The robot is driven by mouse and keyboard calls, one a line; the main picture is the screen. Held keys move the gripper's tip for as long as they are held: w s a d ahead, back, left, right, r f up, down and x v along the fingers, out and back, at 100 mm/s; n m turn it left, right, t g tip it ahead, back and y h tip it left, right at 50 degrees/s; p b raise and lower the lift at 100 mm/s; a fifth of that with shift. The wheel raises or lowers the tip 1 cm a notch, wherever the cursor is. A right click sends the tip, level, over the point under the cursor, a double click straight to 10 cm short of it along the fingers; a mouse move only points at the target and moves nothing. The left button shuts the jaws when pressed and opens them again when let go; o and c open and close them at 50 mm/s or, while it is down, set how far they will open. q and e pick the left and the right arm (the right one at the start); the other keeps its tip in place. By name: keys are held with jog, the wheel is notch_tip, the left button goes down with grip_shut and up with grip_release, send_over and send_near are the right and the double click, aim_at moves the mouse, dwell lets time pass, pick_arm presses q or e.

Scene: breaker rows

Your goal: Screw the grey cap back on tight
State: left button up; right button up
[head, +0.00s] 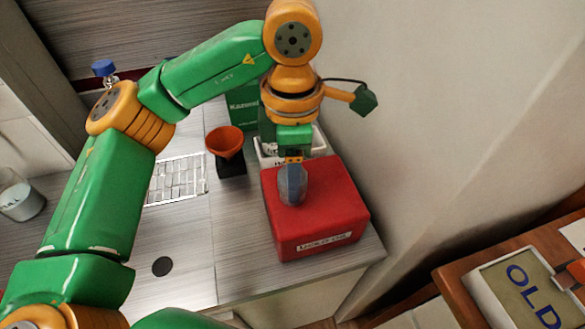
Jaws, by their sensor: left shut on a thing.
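My left gripper (292,166) points down over a red box-shaped container (322,208) on the grey counter. It is shut on the grey cap (292,185), which sits at the top left part of the red container. Whether the cap is seated on a neck or threads cannot be told, as the cap and gripper hide that spot. The container has a white label on its front, too small to read surely. My right gripper is not in view.
An orange funnel (226,142) on a dark stand is left of the container. A green box (243,108) and white tray (267,155) stand behind. A metal grate (177,180) and glass jar (21,198) lie left. A wall rises on the right.

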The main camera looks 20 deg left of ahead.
pick_arm(q)
jog(key=o, duration=1.3)
jog(key=shift+o, duration=0.2)
notch_tip(320, 180, up, 6)
jog(key=shift+r+p, duration=0.15)
jog(key=shift+p, duration=0.65)
jog(key=shift+r, duration=0.45)
